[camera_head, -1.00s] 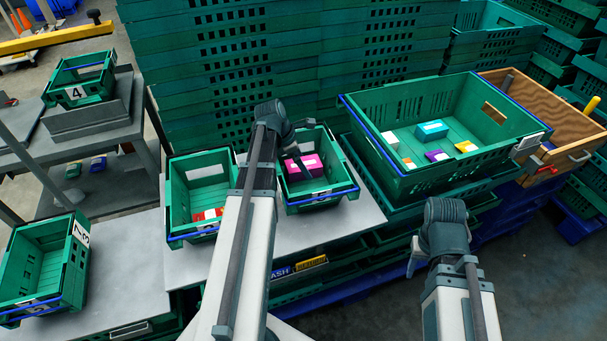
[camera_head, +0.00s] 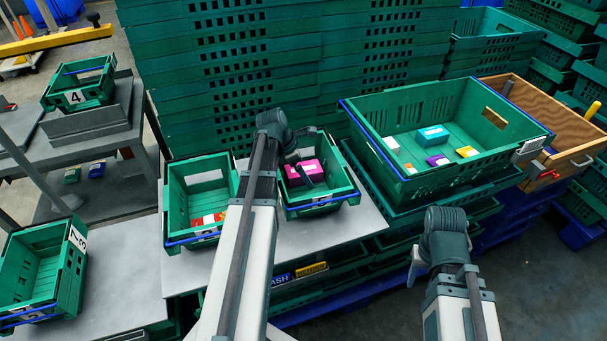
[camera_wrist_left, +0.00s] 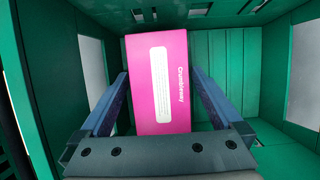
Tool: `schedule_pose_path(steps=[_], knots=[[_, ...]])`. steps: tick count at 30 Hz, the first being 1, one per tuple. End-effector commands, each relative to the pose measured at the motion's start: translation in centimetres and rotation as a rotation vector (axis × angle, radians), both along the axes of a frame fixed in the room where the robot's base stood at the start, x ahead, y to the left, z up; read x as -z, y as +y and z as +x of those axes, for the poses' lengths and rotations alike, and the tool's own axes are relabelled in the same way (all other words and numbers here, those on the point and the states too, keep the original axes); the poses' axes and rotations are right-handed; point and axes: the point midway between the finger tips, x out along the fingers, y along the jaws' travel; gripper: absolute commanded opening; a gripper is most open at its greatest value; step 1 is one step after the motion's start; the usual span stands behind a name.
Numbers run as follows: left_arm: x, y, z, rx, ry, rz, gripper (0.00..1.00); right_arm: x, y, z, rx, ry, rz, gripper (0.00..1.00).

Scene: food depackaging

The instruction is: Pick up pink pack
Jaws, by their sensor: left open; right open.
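The pink pack (camera_head: 317,176) lies in a small green crate (camera_head: 322,205) at the middle of the head view. In the left wrist view the pink pack (camera_wrist_left: 160,100) shows its face with a white label strip. My left gripper (camera_head: 303,176) reaches down into this crate at the pack. In the left wrist view my left gripper (camera_wrist_left: 160,82) is open, with one finger on each side of the pack; narrow gaps show beside it. The pack's lower end is hidden by the gripper body. My right gripper (camera_head: 416,265) is open and empty, low in front of the large crate.
A second small crate (camera_head: 203,237) stands left, holding red and yellow items. A large green crate (camera_head: 452,175) at right holds several small packs. Crate walls close in around my left gripper. Tall crate stacks (camera_head: 285,75) stand behind. The grey table (camera_head: 350,225) is bare in front.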

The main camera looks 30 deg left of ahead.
Motion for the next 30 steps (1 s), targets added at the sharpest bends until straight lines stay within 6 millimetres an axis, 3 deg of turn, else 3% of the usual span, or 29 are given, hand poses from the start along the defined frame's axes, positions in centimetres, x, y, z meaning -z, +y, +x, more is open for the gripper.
schedule_pose_path(steps=[4,18,30], knots=[[-0.02,0.01,-0.01,0.0,0.0,0.0,1.0,-0.02,0.0,0.0,0.0,0.0,0.0,0.5],[-0.02,0.0,0.0,0.0,0.0,0.0,0.15,-0.02,0.0,0.0,0.0,0.0,0.0,0.5],[-0.59,0.0,0.0,0.0,0.0,0.0,0.13,-0.58,0.0,0.01,0.0,0.0,0.0,0.5]])
